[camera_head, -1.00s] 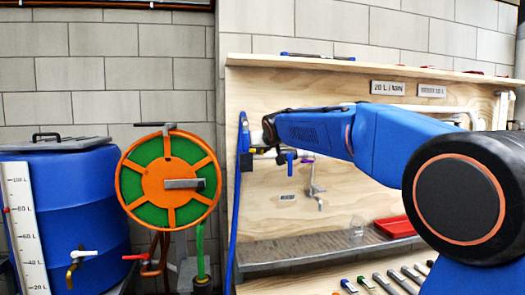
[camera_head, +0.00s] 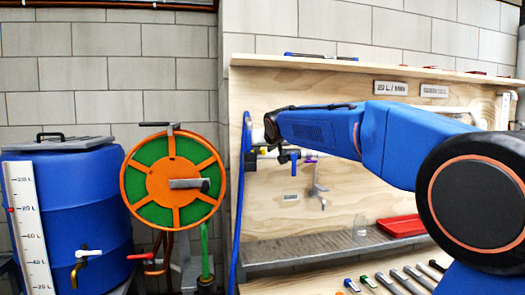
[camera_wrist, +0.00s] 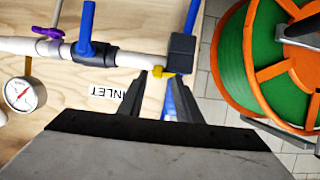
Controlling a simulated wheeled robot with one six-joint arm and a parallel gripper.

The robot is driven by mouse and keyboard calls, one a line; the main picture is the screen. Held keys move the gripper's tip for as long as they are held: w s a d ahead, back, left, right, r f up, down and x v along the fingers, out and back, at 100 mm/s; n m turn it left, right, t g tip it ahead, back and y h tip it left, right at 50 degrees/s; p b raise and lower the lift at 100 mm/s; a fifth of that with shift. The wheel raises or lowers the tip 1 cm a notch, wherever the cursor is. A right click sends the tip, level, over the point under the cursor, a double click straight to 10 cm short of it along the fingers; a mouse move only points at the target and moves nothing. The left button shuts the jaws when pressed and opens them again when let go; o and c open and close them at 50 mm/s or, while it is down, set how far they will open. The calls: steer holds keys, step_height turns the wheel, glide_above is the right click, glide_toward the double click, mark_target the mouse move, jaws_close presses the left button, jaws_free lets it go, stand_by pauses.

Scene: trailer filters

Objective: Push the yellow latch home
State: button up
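The yellow latch (camera_wrist: 159,72) is a small yellow piece in the wrist view, at the lower left corner of a black block (camera_wrist: 181,52) on the pipe end. My gripper (camera_wrist: 158,77) is open, its two dark fingers apart with the tips just below the latch. I cannot tell whether a tip touches it. Nothing is held between the fingers. In the head view my gripper is hidden behind my own blue arm, which reaches left to the wall panel.
A white pipe with a blue lever (camera_wrist: 87,30), a purple valve handle (camera_wrist: 47,32) and a gauge (camera_wrist: 20,93) lie left in the wrist view. A hose reel (camera_head: 172,182) and blue drum (camera_head: 75,215) stand left. A steel ledge (camera_head: 315,246) runs below.

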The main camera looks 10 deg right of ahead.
steer(key=v, duration=1.5)
steer(key=shift+s, duration=0.3)
steer(key=s+d+f+g, duration=0.3)
steer(key=s+f+g, duration=0.1)
steer(key=s+f, duration=1.5)
steer(key=s+d+f+g, duration=0.4)
steer(key=s+f, duration=1.6)
steer(key=f, duration=0.3)
steer(key=shift+g, duration=0.3)
steer(key=shift+a+f, duration=0.1)
